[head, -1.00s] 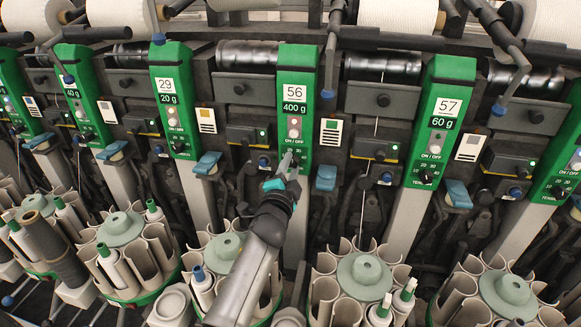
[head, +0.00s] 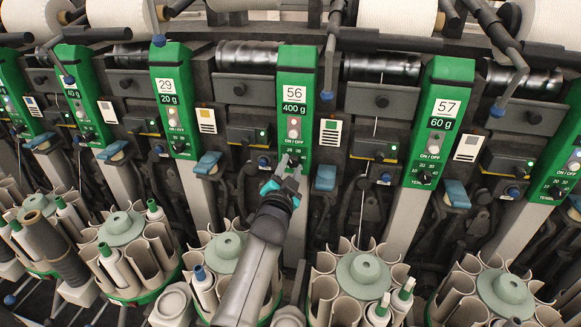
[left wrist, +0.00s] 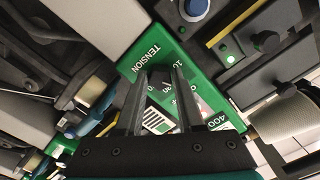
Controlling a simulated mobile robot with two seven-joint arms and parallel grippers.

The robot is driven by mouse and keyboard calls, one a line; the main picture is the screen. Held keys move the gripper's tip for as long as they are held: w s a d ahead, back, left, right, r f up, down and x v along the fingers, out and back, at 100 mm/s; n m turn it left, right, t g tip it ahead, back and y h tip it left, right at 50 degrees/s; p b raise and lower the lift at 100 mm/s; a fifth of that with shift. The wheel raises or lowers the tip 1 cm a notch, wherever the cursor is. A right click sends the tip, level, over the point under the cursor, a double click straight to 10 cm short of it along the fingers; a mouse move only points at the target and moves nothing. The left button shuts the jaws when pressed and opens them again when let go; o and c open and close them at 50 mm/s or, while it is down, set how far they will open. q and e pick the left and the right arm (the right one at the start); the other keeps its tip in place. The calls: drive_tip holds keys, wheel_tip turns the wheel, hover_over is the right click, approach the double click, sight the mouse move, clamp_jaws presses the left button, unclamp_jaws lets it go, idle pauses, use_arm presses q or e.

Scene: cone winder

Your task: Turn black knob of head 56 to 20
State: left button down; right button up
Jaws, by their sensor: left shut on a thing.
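Head 56 is a green panel (head: 297,72) with a white "56" label, a black "400 g" plate and ON/OFF buttons, in the middle of the head view. Its black knob sits low on the panel, mostly hidden by my left gripper (head: 289,163). In the left wrist view, my left gripper (left wrist: 160,78) has its two dark fingers against the green panel (left wrist: 211,97), beside the word TENSION. The fingers are shut on the knob. The knob's pointer and most of the scale numbers are covered, so I cannot read the setting. My right gripper is not in view.
Head 29 (head: 173,75) stands to the left and head 57 (head: 440,80) to the right, each with its own black knob. Blue paddles (head: 326,177) stick out between heads. Round magazines with tubes (head: 362,271) stand below, close around my left arm.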

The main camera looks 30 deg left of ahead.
use_arm(q)
drive_tip(key=c, duration=0.5)
unclamp_jaws()
drive_tip(key=shift+s, duration=0.15)
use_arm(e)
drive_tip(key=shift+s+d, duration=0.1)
